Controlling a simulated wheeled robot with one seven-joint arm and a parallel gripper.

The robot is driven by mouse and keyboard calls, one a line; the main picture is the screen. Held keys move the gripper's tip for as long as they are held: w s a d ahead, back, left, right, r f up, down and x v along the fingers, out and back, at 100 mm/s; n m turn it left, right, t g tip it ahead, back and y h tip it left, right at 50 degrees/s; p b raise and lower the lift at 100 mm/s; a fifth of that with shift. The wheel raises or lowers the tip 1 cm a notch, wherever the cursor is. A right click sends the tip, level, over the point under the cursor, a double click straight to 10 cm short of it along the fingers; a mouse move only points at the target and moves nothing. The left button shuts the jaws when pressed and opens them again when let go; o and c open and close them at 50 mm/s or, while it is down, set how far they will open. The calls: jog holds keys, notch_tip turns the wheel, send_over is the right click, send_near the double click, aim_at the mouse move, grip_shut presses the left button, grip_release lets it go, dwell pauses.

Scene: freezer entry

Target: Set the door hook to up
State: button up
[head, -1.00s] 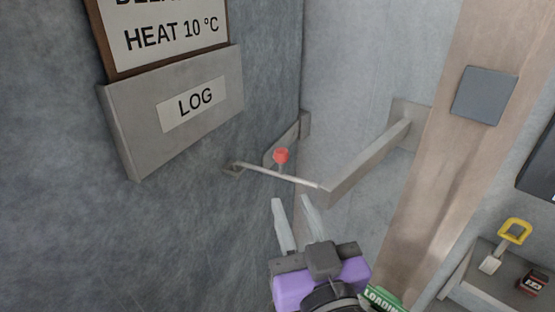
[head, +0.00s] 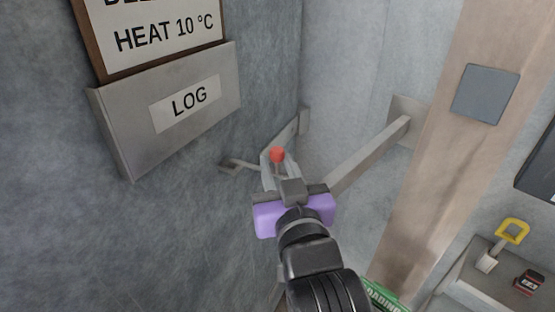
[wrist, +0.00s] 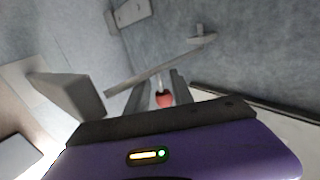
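The door hook (head: 243,164) is a thin metal bar that starts at a mount on the grey wall. It lies across toward the grey bracket arm (head: 368,158) on the right; my gripper hides its far part in the head view. A red knob (head: 277,154) on a short stem stands near the middle of the bar, and it also shows in the wrist view (wrist: 164,98). My gripper (head: 275,166) is open, with one finger on each side of the knob. I cannot tell whether either finger touches it.
A grey box labelled LOG (head: 170,108) juts from the wall at upper left, under a sign (head: 150,35). A tan post (head: 445,150) with a grey plate stands at right. A yellow-handled item (head: 512,232) sits on a ledge at lower right.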

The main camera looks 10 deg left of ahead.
jog(key=shift+w+a, duration=0.1)
jog(key=shift+w, duration=0.25)
grip_shut()
dwell(1.2)
